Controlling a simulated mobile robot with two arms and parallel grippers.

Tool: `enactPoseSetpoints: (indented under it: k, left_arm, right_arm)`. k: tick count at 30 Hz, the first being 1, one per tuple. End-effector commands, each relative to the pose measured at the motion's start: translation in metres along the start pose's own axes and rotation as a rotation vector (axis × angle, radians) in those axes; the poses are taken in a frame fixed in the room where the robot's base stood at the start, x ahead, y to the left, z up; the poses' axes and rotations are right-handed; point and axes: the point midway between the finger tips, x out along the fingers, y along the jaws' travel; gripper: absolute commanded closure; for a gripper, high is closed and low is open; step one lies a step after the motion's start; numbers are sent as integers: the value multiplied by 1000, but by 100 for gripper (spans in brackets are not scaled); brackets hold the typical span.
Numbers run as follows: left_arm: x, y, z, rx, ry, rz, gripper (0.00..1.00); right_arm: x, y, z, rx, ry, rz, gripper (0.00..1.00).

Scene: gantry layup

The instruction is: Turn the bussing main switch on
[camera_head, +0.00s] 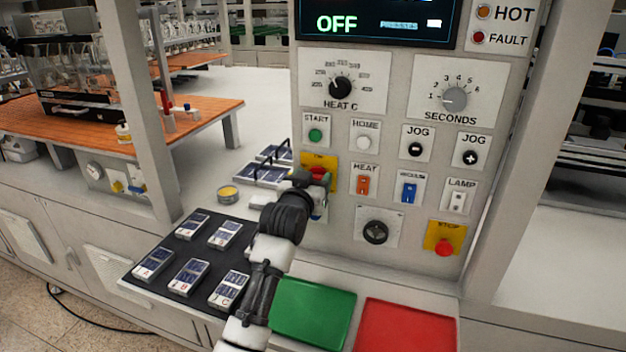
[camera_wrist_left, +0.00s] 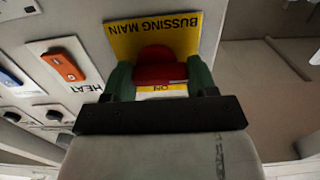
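The bussing main switch is a red knob (camera_wrist_left: 160,66) on a yellow plate (camera_wrist_left: 121,38) lettered BUSSING MAIN, upside down in the left wrist view. An ON mark shows beside the knob. In the head view the yellow plate (camera_head: 311,160) is partly hidden behind my left gripper (camera_head: 318,182). In the left wrist view the green fingers of my left gripper (camera_wrist_left: 160,78) lie against both sides of the knob, with no clear gap. The display (camera_head: 375,22) above reads OFF. My right gripper is not in view.
Close by are the green start button (camera_head: 316,135), the orange heat switch (camera_head: 363,185), the blue vacuum switch (camera_head: 409,191) and the red stop button (camera_head: 444,247). A dark mat (camera_head: 190,250) with several labelled packets, a green pad (camera_head: 315,311) and a red pad (camera_head: 405,328) lie below.

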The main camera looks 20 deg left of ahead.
Motion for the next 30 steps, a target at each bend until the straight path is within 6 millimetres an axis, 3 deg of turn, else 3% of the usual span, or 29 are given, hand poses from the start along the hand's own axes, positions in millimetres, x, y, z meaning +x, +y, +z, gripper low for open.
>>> enactPoseSetpoints:
  k: [14, 30]
  left_arm:
    - [0, 0, -1, 98, -1, 0, 66]
    - [0, 1, -3, 571, -2, 1, 66]
  right_arm:
    - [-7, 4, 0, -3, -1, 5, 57]
    - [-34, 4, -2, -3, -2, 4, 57]
